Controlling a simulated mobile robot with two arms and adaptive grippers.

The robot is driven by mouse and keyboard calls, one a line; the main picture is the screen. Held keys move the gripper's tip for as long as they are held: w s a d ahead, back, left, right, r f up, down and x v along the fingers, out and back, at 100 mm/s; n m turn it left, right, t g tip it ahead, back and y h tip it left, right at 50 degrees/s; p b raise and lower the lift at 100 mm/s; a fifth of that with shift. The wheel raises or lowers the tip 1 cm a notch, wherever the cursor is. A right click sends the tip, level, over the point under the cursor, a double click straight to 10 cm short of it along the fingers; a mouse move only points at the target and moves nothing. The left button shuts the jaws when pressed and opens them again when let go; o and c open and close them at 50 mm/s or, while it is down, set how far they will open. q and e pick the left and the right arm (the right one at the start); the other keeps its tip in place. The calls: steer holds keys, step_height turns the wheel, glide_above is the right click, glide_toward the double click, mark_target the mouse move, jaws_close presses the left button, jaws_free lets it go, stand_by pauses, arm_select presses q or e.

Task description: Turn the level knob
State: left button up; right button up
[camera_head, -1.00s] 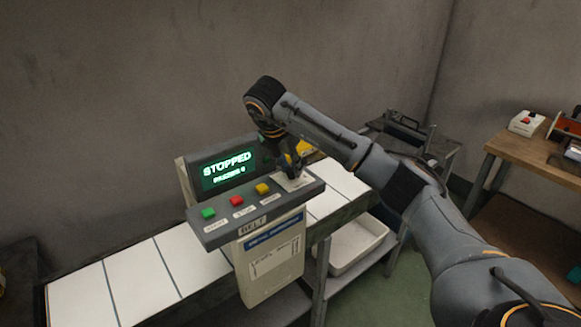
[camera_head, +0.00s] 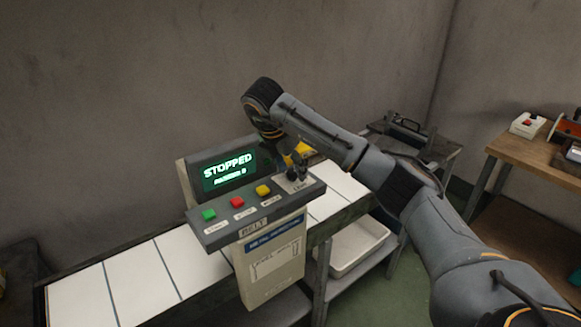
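The level knob sits on a pale plate (camera_head: 294,185) at the right end of the grey control panel (camera_head: 225,233). The knob itself is dark and hard to tell from my fingers. My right gripper (camera_head: 297,174) reaches down from above onto that plate, at or just over the knob. Its fingers are too small and dark to show whether they are open or shut. Green (camera_head: 208,214), red (camera_head: 237,202) and yellow (camera_head: 263,190) buttons sit in a row left of the plate. My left gripper is not in view.
A lit display (camera_head: 228,172) behind the panel reads STOPPED. A conveyor belt with white slats (camera_head: 133,278) runs under the panel. A white bin (camera_head: 357,247) stands on a lower shelf to the right. A wooden table (camera_head: 530,150) is at the far right.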

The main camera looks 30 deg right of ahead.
steer(key=shift+a+r, duration=0.15)
steer(key=shift+r, duration=0.4)
steer(key=v, duration=1.1)
steer(key=shift+a+f, duration=0.1)
